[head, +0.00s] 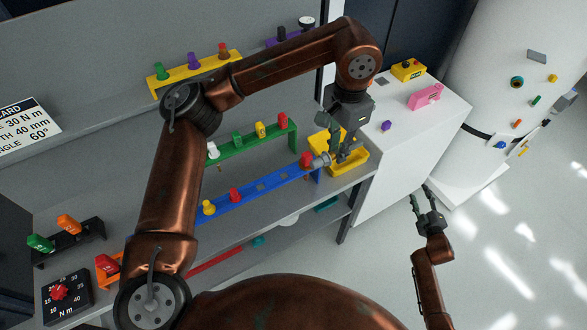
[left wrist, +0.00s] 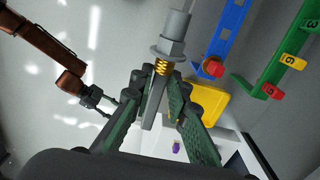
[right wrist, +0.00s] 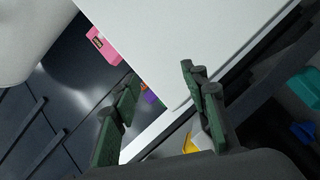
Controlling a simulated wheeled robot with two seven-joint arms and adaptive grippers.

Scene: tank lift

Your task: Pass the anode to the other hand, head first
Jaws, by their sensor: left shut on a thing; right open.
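The anode (left wrist: 171,48) is a grey metal piece with a hex head, a brass-coloured threaded part and a grey rod. My left gripper (left wrist: 157,82) is shut on it, with the hex head sticking out beyond the fingertips. In the head view the anode's head (head: 320,160) points left, and my left gripper (head: 343,146) holds it above the yellow bin (head: 352,163) at the bench's right end. My right gripper (head: 421,195) is open and empty, lower right over the floor, apart from the anode. Its spread fingers also show in the right wrist view (right wrist: 160,80).
The bench holds a blue rack (head: 265,183), a green rack (head: 227,148) and a yellow rack (head: 192,72) with coloured pieces. A white cabinet (head: 410,125) carries a yellow box and a pink item (head: 425,97). The white tank (head: 510,70) stands behind. Floor around my right gripper is clear.

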